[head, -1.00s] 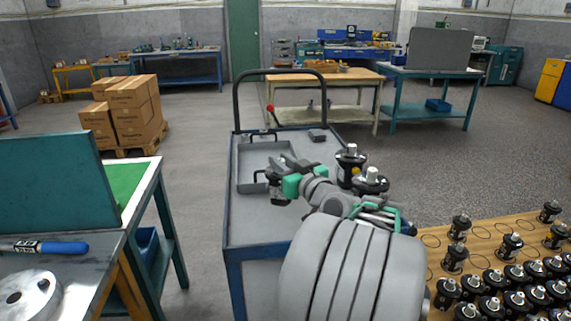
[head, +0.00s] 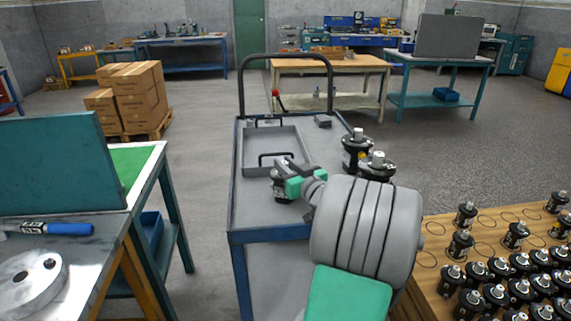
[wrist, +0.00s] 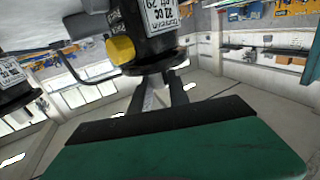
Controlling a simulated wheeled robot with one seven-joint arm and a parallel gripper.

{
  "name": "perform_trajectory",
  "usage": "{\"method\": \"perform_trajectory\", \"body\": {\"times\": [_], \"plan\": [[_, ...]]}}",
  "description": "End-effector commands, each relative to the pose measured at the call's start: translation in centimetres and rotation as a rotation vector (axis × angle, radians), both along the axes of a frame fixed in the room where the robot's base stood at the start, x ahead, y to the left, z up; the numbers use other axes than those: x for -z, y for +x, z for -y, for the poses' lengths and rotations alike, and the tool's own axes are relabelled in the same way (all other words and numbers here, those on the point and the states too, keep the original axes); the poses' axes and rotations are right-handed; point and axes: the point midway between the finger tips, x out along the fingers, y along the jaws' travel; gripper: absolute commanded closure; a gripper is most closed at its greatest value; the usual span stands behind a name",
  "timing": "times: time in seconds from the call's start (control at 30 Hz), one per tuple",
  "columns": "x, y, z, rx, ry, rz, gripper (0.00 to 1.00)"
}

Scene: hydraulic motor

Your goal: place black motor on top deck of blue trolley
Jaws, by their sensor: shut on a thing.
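The blue trolley (head: 238,222) stands ahead of me with a grey top deck. My gripper (head: 289,175) is shut on a black motor (head: 281,190), which hangs roughly upright over the deck by the tray's front right corner. I cannot tell whether its base touches the deck. In the wrist view the gripper (wrist: 160,92) grips the held motor's metal shaft; the motor (wrist: 150,35) shows a yellow cap and white label. Two other black motors stand on the deck's right side, the far one (head: 351,158) and the near one (head: 377,170), partly behind my arm.
A grey tray (head: 247,165) with black handles lies on the deck, and a small dark box (head: 323,121) sits behind. The deck's front left is bare. A wooden table (head: 435,285) with many motors is at right; a workbench (head: 92,265) is at left.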

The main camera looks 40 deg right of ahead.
Motion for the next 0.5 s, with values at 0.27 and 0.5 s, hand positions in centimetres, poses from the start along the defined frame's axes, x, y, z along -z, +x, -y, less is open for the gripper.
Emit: {"method": "perform_trajectory", "body": {"times": [0.27, 0.5], "plan": [[0.1, 0.0, -0.01, 0.0, 0.0, 0.0, 0.6], [0.11, -0.01, -0.01, 0.0, 0.001, -0.001, 0.56]]}}
